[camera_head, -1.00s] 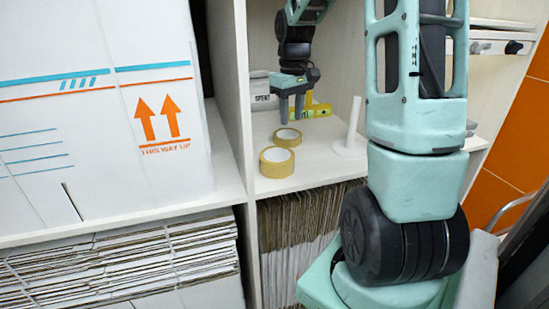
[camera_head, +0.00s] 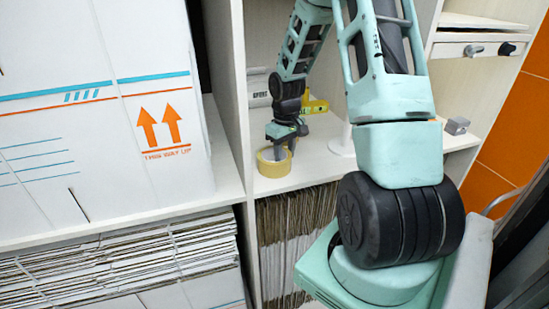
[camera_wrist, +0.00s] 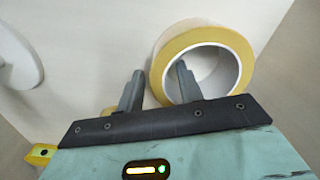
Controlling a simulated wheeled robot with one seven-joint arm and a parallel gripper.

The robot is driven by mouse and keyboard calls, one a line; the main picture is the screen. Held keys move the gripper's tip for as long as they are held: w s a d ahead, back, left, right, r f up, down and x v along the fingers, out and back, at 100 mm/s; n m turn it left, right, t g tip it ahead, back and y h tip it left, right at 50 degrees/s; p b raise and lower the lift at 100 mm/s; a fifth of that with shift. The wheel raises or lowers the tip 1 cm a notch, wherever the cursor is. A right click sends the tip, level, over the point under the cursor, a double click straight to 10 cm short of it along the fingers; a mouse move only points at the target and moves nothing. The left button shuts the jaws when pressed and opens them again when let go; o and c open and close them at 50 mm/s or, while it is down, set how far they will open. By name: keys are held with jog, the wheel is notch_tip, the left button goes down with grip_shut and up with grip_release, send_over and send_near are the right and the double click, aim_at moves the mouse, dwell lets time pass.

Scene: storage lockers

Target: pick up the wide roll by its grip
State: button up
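The wide roll (camera_head: 273,167) is a yellow tape roll lying flat near the front of the shelf. In the wrist view the wide roll (camera_wrist: 218,34) shows its yellow rim and open white core. My gripper (camera_head: 284,152) is over the roll in the head view and hides part of it. In the wrist view my gripper (camera_wrist: 160,70) has its fingers apart. One finger overlaps the roll's hole and the other is outside its rim, with the roll's wall between them. I cannot tell how deep the fingers reach.
A white stand (camera_head: 341,146) is to the right on the shelf; its round base (camera_wrist: 20,62) shows in the wrist view. A yellow level (camera_head: 316,106) lies behind. The cubby's left wall (camera_head: 229,90) is close to the roll. Flat cardboard (camera_head: 290,225) fills the space below.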

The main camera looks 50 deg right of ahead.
jog(key=shift+f, duration=0.15)
jog(key=shift+c, duration=0.3)
grip_shut()
